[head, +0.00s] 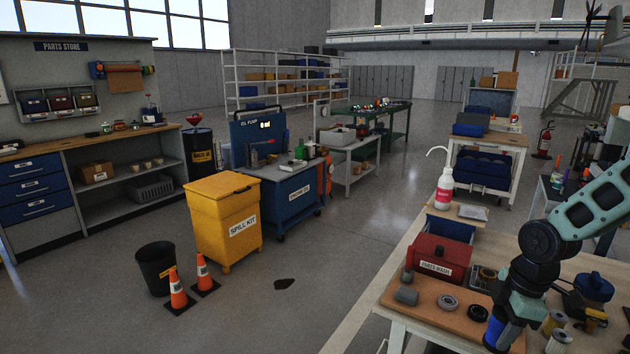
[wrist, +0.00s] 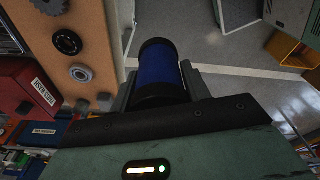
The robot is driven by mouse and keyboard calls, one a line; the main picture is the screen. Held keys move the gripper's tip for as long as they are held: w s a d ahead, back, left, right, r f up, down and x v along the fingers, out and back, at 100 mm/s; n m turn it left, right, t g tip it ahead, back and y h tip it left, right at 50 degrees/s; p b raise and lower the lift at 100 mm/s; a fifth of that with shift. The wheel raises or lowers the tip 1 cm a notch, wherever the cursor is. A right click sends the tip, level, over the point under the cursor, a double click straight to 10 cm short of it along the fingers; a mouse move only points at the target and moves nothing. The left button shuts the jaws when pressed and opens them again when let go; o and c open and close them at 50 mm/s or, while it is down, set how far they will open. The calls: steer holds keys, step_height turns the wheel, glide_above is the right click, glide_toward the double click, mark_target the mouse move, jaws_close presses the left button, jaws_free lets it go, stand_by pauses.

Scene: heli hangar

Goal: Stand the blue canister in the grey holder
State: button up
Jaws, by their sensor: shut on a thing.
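The blue canister (wrist: 158,66) has dark ends and sits between the two fingers of my gripper (wrist: 160,88) in the wrist view. My gripper is shut on it. In the head view the blue canister (head: 495,332) shows as a blue patch at the end of my arm, over the right end of the brown board; my gripper (head: 502,338) hides part of it. I cannot pick out the grey holder for certain. A grey cylinder-like piece (head: 406,295) lies on the board's left side.
The brown board (head: 425,315) on the front bench also bears a grey ring (head: 448,302) and a black ring (head: 478,313). A red bin (head: 440,258) and a white bottle with a red label (head: 445,188) stand behind it. Small cans (head: 558,340) stand to the right of my gripper.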

steer(key=a+f+m, duration=0.5)
steer(key=a+m, duration=0.2)
steer(key=a, duration=0.1)
steer(key=s+d+f+m+t+h, duration=0.1)
steer(key=s+d+f+m, duration=0.1)
steer(key=f+m, duration=0.3)
steer(key=shift+s+d+f+m+h, duration=0.4)
steer(key=shift+d+m, duration=0.2)
steer(key=shift+m, duration=0.9)
stand_by(0.4)
